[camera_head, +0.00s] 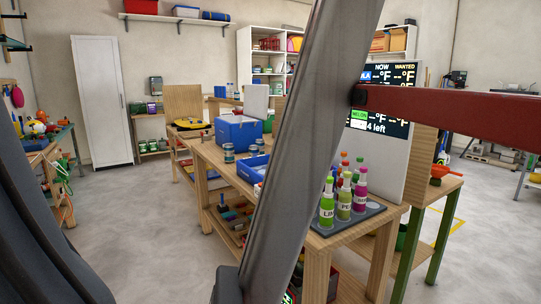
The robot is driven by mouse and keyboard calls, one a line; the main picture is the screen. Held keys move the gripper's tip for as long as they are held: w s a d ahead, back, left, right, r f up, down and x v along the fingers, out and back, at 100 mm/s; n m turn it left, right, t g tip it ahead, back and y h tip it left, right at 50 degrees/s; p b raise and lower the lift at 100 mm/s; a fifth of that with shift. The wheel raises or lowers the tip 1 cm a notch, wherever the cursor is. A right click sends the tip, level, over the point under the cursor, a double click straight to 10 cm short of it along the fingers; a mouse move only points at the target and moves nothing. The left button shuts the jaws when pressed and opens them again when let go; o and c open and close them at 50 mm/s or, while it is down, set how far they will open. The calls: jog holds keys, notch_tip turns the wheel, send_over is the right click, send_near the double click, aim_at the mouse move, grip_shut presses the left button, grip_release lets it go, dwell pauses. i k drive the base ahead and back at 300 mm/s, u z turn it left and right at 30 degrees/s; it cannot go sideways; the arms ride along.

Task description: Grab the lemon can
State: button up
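I cannot make out a can marked lemon. Several small cans (229,153) stand on the wooden workbench (207,148) beside the blue cooler box, too small to read. Several bottles with coloured bodies and caps stand on a dark tray (374,209) at the bench's near right end. The front ones are a green bottle (327,208) with a partly readable label, a second green bottle (345,203) marked "PE", and a magenta bottle (360,196). A grey bar crosses the picture and hides part of the bench. My gripper is not in view.
A blue cooler box (238,132) and a blue bin (253,168) are on the bench. A screen (385,128) on a white panel stands behind the bottles. A red beam (450,112) juts in from the right. Floor (150,230) left of the bench is clear.

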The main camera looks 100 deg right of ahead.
aim_at(254, 150)
jog(key=z, duration=2.15)
jog(key=i, duration=3.5)
jog(key=z, duration=2.6)
